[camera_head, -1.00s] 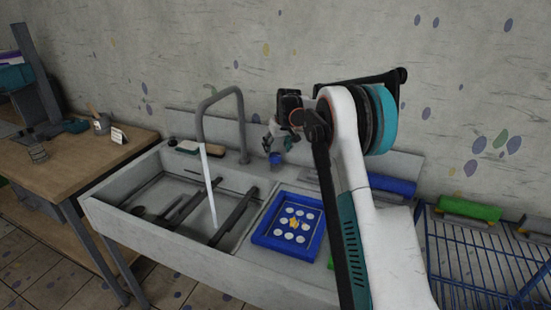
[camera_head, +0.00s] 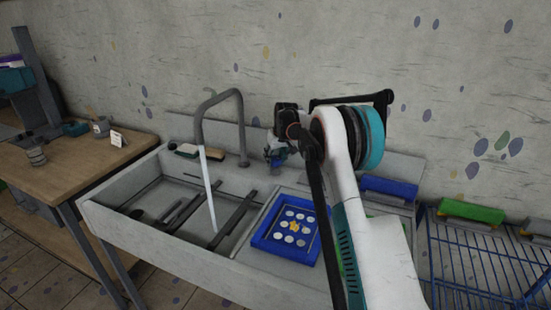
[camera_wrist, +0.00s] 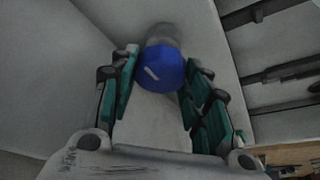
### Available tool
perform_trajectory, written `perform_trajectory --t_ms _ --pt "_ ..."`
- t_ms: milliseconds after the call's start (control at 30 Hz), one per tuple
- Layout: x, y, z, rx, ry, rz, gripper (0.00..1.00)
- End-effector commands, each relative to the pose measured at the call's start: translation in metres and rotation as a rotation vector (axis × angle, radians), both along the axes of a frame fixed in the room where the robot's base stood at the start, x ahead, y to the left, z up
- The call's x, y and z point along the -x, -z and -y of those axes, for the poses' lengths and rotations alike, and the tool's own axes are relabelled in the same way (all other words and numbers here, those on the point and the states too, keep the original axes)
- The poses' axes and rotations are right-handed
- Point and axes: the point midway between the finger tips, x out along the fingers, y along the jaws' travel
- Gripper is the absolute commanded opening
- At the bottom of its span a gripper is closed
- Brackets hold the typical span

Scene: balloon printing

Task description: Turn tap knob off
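The tap (camera_head: 241,115) is a grey arched pipe at the back of the sink. A white water stream (camera_head: 207,185) runs from its spout into the basin. The blue tap knob (camera_wrist: 163,68) has a slanted white mark and lies between my fingertips in the wrist view. My gripper (camera_wrist: 161,72) is open around it, one finger on each side with very little gap; contact cannot be told. In the head view my gripper (camera_head: 276,153) is at the knob, right of the tap, and largely hides it.
A blue tray (camera_head: 262,243) with white discs sits right of the basin (camera_head: 175,240). Brushes (camera_head: 187,149) lie on the back ledge. A wooden table (camera_head: 85,160) stands left, and a blue wire rack (camera_head: 470,255) right.

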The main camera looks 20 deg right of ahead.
Motion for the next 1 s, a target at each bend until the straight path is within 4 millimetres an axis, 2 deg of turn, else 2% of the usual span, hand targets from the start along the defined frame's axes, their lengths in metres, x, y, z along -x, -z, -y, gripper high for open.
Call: perform_trajectory --t_ms 233,467,1000 --pt "0.0000 -0.0002 -0.0004 0.000 0.017 0.000 0.19" --pt "-0.0001 -0.0012 -0.0017 0.000 0.117 0.000 0.19" --pt "-0.0017 -0.0015 -0.0045 0.001 0.600 0.000 0.19"
